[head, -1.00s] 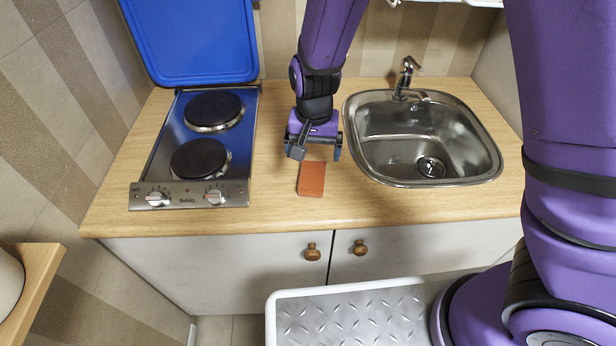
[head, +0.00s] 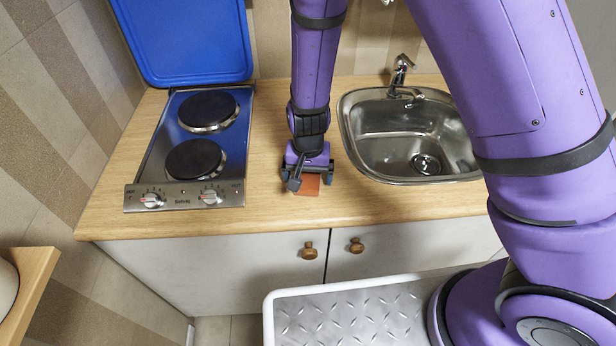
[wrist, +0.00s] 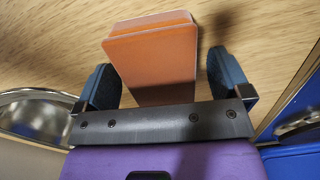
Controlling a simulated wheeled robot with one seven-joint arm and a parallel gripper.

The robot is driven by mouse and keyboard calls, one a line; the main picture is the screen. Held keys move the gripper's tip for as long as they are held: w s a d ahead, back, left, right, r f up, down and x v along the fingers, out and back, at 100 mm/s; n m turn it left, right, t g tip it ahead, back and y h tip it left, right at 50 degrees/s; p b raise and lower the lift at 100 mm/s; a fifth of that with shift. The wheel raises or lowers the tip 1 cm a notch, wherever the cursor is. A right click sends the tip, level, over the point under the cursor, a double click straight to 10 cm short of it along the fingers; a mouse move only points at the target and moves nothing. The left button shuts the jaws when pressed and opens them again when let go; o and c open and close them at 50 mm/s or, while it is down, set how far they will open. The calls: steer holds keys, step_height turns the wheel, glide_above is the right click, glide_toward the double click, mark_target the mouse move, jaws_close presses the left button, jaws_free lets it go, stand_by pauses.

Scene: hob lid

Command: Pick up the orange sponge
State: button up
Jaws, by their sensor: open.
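The orange sponge (head: 309,186) lies on the wooden worktop between the hob and the sink, near the front edge. My gripper (head: 307,180) is over it and hides its far part in the head view. In the wrist view the sponge (wrist: 155,55) shows as an orange block between the two dark blue fingers of my open gripper (wrist: 164,82). A gap shows between the sponge and each finger, so neither seems to touch it.
The two-plate hob (head: 143,170) with its raised blue lid (head: 185,40) stands to the left. The steel sink (head: 352,130) with its tap (head: 400,75) is to the right. The worktop (head: 265,200) around the sponge is clear.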

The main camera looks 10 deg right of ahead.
steer(key=c, duration=1)
steer(key=shift+r, duration=0.15)
